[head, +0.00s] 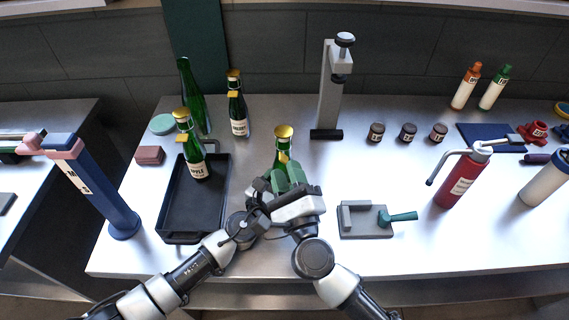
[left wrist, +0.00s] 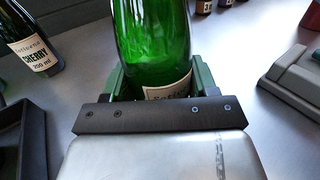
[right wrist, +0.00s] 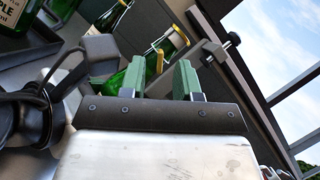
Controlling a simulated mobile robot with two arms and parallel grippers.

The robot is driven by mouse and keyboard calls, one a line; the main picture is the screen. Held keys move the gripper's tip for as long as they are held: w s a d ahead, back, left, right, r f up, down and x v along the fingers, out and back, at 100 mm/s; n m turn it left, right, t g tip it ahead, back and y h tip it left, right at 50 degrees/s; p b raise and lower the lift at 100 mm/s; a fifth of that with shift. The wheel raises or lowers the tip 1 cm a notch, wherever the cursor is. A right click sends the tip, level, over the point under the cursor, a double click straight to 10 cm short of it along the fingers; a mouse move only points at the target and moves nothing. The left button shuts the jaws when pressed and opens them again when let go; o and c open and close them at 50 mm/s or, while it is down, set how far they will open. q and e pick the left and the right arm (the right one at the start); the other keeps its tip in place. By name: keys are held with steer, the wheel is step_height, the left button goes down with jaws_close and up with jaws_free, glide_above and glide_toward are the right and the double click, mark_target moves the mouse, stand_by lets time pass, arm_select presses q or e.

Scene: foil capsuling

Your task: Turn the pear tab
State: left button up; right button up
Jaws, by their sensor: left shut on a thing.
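A green bottle with a gold cap (head: 284,131) stands at the table's front middle, and its gold tab (head: 283,157) sticks out below the cap. Its label (left wrist: 168,88) is mostly hidden, so I cannot read a flavour. My left gripper (left wrist: 152,82) is shut around the bottle's body (left wrist: 150,40); in the head view it is largely hidden behind the right one. My right gripper (head: 287,176) is open near the neck. In the right wrist view, the tab (right wrist: 159,62) shows beyond the gap between its green fingers (right wrist: 160,82), apparently not gripped.
An apple bottle (head: 198,168) stands in the black tray (head: 182,225) at left. A cherry bottle (head: 238,115) and a plain green bottle (head: 194,100) stand behind. A grey press stand (head: 330,95) is behind the held bottle. A grey fixture (head: 366,222) and red bottle (head: 461,180) are right.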

mark_target(284, 159)
steer(key=shift+x, duration=1.15)
jaws_close()
steer(key=shift+n, duration=0.3)
steer(key=n+g, duration=0.1)
steer(key=n, duration=0.3)
steer(key=n+g+y, duration=0.1)
steer(key=n+g, duration=0.1)
steer(key=n, duration=0.3)
steer(key=shift+r+g, duration=0.1)
steer(key=shift+g, duration=0.2)
steer(key=shift+n, duration=0.5)
